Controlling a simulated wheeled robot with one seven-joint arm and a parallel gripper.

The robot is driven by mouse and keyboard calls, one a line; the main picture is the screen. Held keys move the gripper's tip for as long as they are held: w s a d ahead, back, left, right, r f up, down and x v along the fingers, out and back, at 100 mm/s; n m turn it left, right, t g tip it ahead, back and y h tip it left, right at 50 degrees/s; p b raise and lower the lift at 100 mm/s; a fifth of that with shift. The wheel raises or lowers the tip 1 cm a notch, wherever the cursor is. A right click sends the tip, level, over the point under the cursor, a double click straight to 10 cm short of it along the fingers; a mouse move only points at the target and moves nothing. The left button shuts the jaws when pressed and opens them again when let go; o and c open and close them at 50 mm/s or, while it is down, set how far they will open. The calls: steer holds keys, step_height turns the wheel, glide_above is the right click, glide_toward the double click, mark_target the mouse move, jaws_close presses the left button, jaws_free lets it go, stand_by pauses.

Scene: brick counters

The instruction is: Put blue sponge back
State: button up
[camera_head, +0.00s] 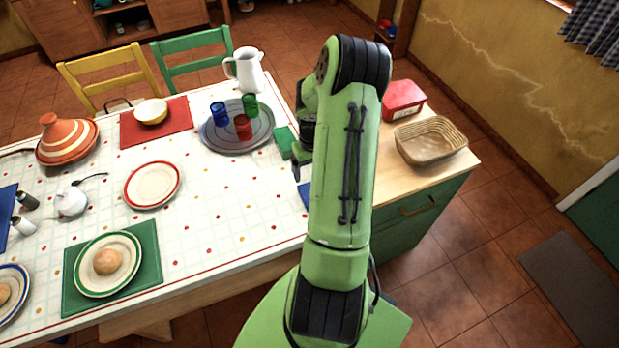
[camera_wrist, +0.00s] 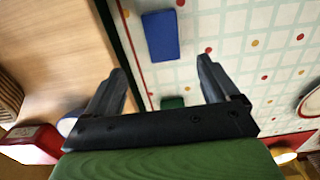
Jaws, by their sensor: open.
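The blue sponge (camera_wrist: 160,36) is a flat blue block lying on the checked tablecloth near its red-striped edge. It lies beyond my fingertips, untouched. In the head view only a blue sliver of it (camera_head: 304,196) shows beside my arm. My gripper (camera_wrist: 162,70) is open and empty, its two dark fingers spread apart. In the head view my gripper (camera_head: 298,170) hangs above the table's right end, partly hidden by my arm. A green block (camera_head: 284,142) stands near it, and a green piece (camera_wrist: 172,102) shows between the fingers in the wrist view.
A grey round tray (camera_head: 208,138) holds blue, green and red cups, with a white pitcher (camera_head: 246,70) behind it. A wooden counter at right carries a red box (camera_head: 403,100) and a wicker basket (camera_head: 431,138). Plates and a striped tagine (camera_head: 66,142) stand further left.

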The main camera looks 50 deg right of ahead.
steer(key=w+a+r+n+t+h, duration=0.2)
steer(key=w+a+r+n, duration=0.15)
steer(key=a+r, duration=1.45)
steer(key=s+a+r+n+t+y, duration=0.2)
steer(key=s+a+r+t, duration=0.1)
steer(key=s+a+r, duration=0.6)
steer(key=s+a, duration=0.3)
steer(key=shift+a+n+t, duration=0.3)
steer(key=shift+a+n, duration=0.05)
steer(key=shift+s+r, duration=0.1)
steer(key=shift+s, duration=0.05)
